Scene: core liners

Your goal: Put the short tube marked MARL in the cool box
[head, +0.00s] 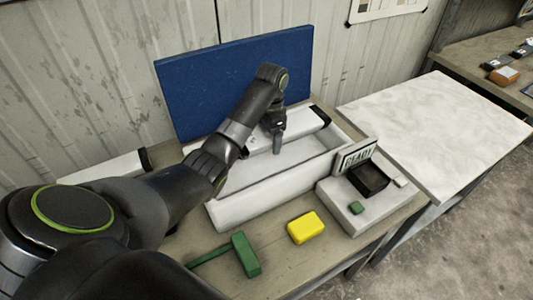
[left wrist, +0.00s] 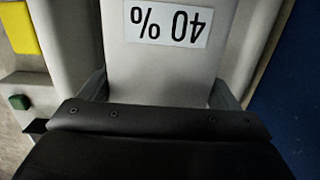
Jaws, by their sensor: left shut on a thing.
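My left gripper (head: 278,144) is at the back side of a long white open trough (head: 250,203). In the left wrist view its fingers (left wrist: 160,98) stand on either side of a white tube (left wrist: 160,75) with a label that reads "40 %" upside down, and it is shut on this tube. In the head view a white tube (head: 302,124) with a black end shows behind the gripper. Another white tube (head: 108,168) with a black end lies at the left, partly behind my arm. No MARL mark is readable. I cannot tell which thing is the cool box. My right gripper is not in view.
A grey device (head: 340,214) with a "READY" sign (head: 357,153) stands right of the trough. A yellow block (head: 306,228) and a green tool (head: 245,254) lie in front. A blue panel (head: 225,85) stands behind. The pale table (head: 440,135) at right is clear.

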